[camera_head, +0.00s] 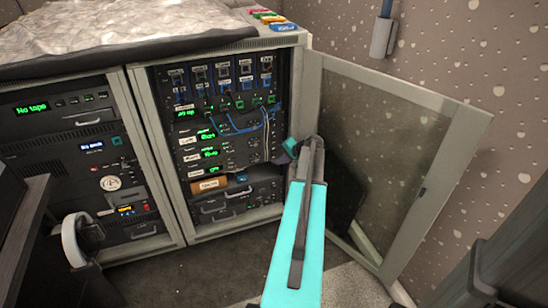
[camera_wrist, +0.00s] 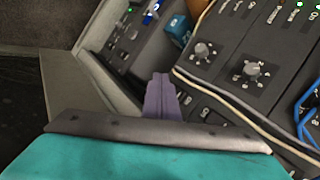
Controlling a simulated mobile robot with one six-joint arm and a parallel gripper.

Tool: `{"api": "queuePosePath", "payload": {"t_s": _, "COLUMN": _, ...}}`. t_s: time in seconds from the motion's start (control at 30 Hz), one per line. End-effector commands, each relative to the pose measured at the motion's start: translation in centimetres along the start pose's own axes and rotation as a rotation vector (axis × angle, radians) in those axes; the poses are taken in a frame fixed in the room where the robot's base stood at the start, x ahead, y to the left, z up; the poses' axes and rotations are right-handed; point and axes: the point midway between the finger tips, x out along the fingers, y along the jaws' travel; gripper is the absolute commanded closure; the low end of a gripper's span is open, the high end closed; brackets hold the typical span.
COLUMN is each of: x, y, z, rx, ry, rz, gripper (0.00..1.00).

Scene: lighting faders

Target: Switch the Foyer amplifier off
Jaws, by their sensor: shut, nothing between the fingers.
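The right-hand rack cabinet (camera_head: 187,190) stands with its glass door swung open. Several amplifier units (camera_head: 215,153) with white labels and green displays are stacked in its middle. The labels are too small to tell surely which is Foyer. My gripper (camera_head: 287,153) is at the right edge of this stack, at the height of the lower units. In the wrist view its purple fingers (camera_wrist: 161,96) are shut and empty, in front of a dark panel beside the rack's frame. Whether they touch the panel I cannot tell. The teal arm link hides part of the door's lower edge.
The open glass door (camera_head: 385,150) stands to the right of my arm. Blue cables (camera_head: 238,127) hang over the panels; a pale cable (camera_wrist: 240,104) crosses near my fingers. Knobs (camera_wrist: 252,68) stick out nearby. A second rack (camera_head: 85,150) is at left.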

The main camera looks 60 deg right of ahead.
Motion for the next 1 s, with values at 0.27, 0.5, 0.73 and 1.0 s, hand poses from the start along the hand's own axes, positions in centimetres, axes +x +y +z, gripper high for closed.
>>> {"api": "queuePosePath", "payload": {"t_s": 0.27, "x": -1.4, "y": 1.0, "z": 1.1, "rx": 0.000, "ry": 0.000, "rz": 0.000, "gripper": 1.00}}
{"api": "queuePosePath", "payload": {"t_s": 0.5, "x": -2.3, "y": 1.7, "z": 1.7, "rx": 0.000, "ry": 0.000, "rz": 0.000, "gripper": 1.00}}
{"api": "queuePosePath", "payload": {"t_s": 0.73, "x": -2.4, "y": 1.7, "z": 1.7, "rx": 0.000, "ry": 0.000, "rz": 0.000, "gripper": 1.00}}
{"api": "queuePosePath", "payload": {"t_s": 1.0, "x": -2.4, "y": 1.7, "z": 1.7, "rx": 0.000, "ry": 0.000, "rz": 0.000, "gripper": 1.00}}
